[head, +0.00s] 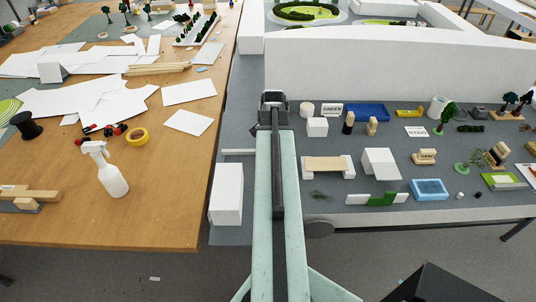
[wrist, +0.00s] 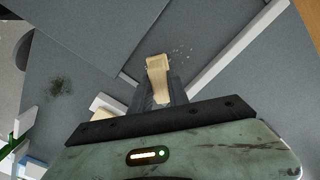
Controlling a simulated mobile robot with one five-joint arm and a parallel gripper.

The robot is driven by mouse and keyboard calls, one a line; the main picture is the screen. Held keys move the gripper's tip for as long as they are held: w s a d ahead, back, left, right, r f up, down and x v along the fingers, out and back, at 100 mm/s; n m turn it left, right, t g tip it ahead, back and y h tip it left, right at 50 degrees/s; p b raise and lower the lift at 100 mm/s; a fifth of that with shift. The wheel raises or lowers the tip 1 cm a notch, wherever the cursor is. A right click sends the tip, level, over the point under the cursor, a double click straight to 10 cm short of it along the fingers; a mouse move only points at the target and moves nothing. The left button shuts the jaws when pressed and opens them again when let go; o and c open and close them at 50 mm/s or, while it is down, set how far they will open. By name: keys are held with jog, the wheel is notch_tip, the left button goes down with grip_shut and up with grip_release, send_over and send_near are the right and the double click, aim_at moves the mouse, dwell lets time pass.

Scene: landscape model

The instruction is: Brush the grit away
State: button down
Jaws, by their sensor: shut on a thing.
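My gripper (wrist: 158,92) is shut on a pale wooden piece, seemingly the brush (wrist: 157,68), in the wrist view. It points away from the jaws toward the grey surface; bristles cannot be made out, nor whether its end touches the surface. A few tiny pale specks of grit (wrist: 182,50) lie on the grey surface just beyond and right of its end. In the head view my arm's dark end (head: 273,98) is over the grey table (head: 237,125), and the jaws, brush and grit are hidden or too small to see.
A white strip (wrist: 238,45) lies right of the grit. A dark green tuft (wrist: 60,87) lies to the left. In the head view a tall white block (head: 226,193) is left of my arm, and a white wall (head: 390,68) stands behind. Several model pieces crowd the right.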

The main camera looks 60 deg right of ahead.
jog(key=shift+s+d, duration=0.6)
jog(key=shift+s, duration=0.15)
jog(key=shift+s+d, duration=0.55)
jog(key=shift+s, duration=0.2)
jog(key=shift+s+a+f, duration=0.1)
jog(key=shift+s+a, duration=0.2)
jog(key=shift+a, duration=0.2)
jog(key=shift+w+a, duration=0.5)
jog(key=shift+w, duration=0.3)
jog(key=shift+w+a, duration=0.5)
jog(key=shift+w, duration=0.3)
jog(key=shift+w+a, duration=1.1)
jog(key=shift+w, duration=0.3)
jog(key=shift+w+a, duration=0.5)
jog(key=shift+w, duration=0.25)
jog(key=shift+w+a, duration=0.5)
jog(key=shift+w, duration=0.25)
notch_tip(320, 180, up, 6)
jog(key=p, duration=0.6)
jog(key=shift+d, duration=0.1)
